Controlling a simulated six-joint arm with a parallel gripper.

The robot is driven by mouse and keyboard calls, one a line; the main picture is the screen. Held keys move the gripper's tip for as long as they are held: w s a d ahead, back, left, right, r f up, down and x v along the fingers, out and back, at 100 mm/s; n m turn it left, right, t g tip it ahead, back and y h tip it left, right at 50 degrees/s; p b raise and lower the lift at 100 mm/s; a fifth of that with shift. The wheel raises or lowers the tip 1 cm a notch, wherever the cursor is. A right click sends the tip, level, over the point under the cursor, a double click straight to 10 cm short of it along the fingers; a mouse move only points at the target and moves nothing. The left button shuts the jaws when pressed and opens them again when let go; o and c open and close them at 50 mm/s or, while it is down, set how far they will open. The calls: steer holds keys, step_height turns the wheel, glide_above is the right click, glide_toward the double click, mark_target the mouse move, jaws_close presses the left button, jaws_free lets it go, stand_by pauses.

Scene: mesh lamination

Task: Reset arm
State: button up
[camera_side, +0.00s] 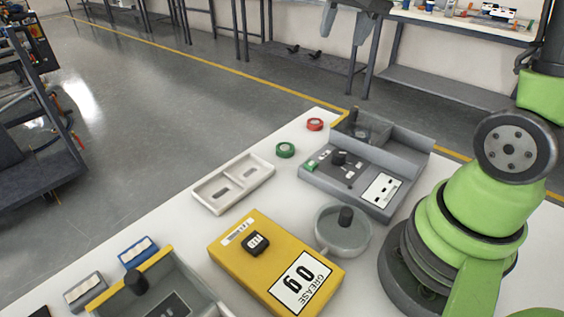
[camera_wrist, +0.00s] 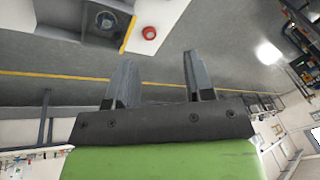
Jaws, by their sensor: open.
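My gripper (camera_wrist: 156,56) is open in the wrist view. Its two grey fingers stand apart with nothing between them, and the grey floor shows behind. In the side view a grey part at the top edge looks like my gripper, cut off by the frame, high above the table. My green arm rises at the right of the side view. The white table (camera_side: 205,228) lies below and to the left of it. No held object shows in either view.
Benches stand behind.

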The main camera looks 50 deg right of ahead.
steer(key=s+a+r+n+t+y, duration=0.1)
steer(key=s+a+n+t+y, duration=0.1)
steer(key=s+a+n, duration=0.4)
steer(key=s+a+t, duration=0.1)
steer(key=s+a, duration=0.4)
steer(key=s, duration=0.1)
steer(key=shift+s+a+r+t, duration=0.25)
steer(key=shift+s+r+t, duration=0.05)
steer(key=shift+s+t, duration=0.1)
steer(key=shift+w, duration=0.15)
steer(key=shift+c, duration=0.4)
stand_by(0.5)
